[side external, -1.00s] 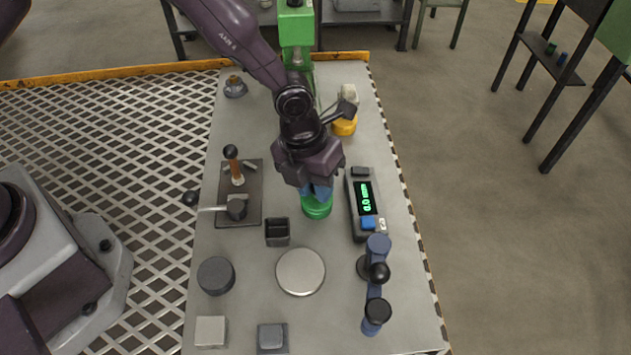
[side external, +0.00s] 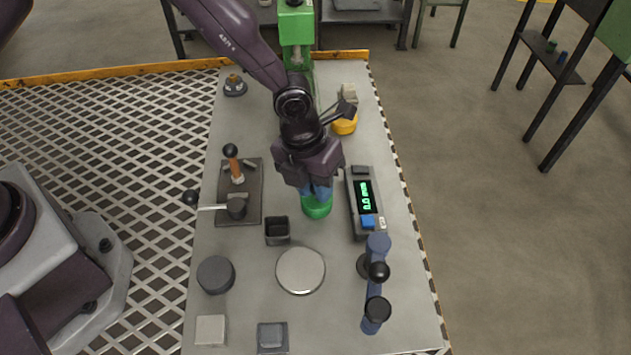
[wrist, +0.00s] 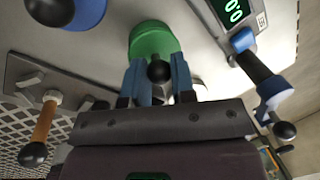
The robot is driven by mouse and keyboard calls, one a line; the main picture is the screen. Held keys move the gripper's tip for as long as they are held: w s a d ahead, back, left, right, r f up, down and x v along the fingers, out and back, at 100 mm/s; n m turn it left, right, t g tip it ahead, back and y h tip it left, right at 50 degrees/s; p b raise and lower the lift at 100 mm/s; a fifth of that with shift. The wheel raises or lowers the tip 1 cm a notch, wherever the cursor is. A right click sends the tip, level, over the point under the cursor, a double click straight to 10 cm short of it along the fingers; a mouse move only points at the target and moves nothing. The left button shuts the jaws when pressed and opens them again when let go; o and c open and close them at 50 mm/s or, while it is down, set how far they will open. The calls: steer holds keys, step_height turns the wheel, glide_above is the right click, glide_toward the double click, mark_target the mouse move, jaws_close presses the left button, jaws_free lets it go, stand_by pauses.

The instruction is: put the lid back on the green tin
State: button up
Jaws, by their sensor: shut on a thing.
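The green tin (side external: 317,210) stands upright on the grey bench, left of the digital gauge. My gripper (side external: 317,194) is directly above it, pointing down, its blue fingers close over the tin's top and hiding much of it. In the wrist view the green round shape (wrist: 152,38) lies just beyond the fingertips. My gripper (wrist: 159,76) is shut there on a black round knob (wrist: 159,70), which appears to be the lid's knob. The lid's edge cannot be told apart from the tin, so I cannot tell whether it is fully seated.
The gauge with green digits (side external: 364,205) is close on the right. An open dark box (side external: 277,231) and a pale disc (side external: 300,271) lie in front. A lever plate (side external: 247,210) is left, a blue handled tool (side external: 375,290) front right, and a yellow round thing (side external: 344,126) behind.

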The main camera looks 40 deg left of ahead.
steer(key=o, duration=1.5)
steer(key=shift+c, duration=0.2)
steer(key=shift+r, duration=3.5)
jaws_close()
steer(key=shift+f, duration=0.15)
